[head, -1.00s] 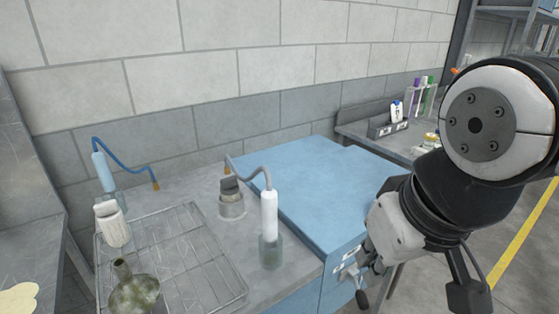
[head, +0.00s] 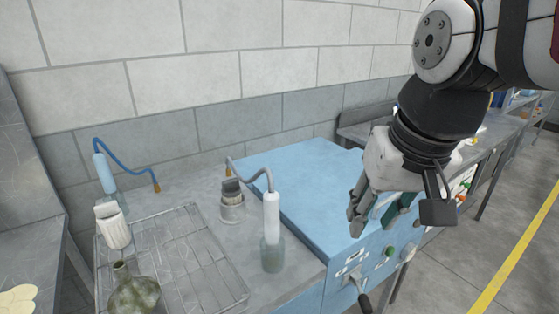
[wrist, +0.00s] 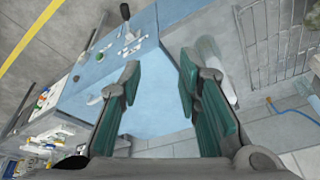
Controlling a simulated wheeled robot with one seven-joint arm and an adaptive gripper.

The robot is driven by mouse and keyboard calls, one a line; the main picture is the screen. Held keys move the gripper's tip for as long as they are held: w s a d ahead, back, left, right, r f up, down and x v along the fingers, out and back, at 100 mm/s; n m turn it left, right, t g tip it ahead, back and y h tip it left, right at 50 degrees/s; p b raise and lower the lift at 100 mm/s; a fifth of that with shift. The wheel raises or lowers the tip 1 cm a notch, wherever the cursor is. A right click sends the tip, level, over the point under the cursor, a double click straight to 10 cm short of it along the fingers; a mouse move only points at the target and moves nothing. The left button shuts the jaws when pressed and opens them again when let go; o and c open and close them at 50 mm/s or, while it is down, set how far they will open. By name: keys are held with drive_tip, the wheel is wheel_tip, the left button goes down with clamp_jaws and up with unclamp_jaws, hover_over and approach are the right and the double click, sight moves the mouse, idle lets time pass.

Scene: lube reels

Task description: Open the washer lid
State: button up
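The washer is a light blue metal box, and its flat lid (head: 300,190) lies level in the head view, looking closed. Its front panel has buttons and a black-knobbed lever (head: 362,298). My gripper (head: 372,215) hangs at the lid's front right edge, partly covering that corner and some of the panel. In the wrist view the lid (wrist: 155,112) shows between and beyond the two green-padded fingers. My gripper (wrist: 158,82) is open and empty. Whether a finger touches the lid edge cannot be told.
A brick wall stands behind. Open floor with a yellow line (head: 520,245) lies to the right.

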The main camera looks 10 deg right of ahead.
drive_tip(key=w+d+r+m+b, duration=0.1)
drive_tip(key=w+d+m, duration=0.3)
drive_tip(key=w+d, duration=0.45)
drive_tip(key=m+g+y+b, duration=0.1)
drive_tip(key=m+g+b, duration=0.1)
drive_tip(key=m, duration=0.6)
approach(390, 198)
drive_tip(key=f, duration=0.5)
drive_tip(key=w+f, duration=0.1)
drive_tip(key=f, duration=0.2)
drive_tip(key=shift+a+b, duration=0.25)
drive_tip(key=shift+b, duration=0.15)
drive_tip(key=shift+c, duration=0.5)
clamp_jaws()
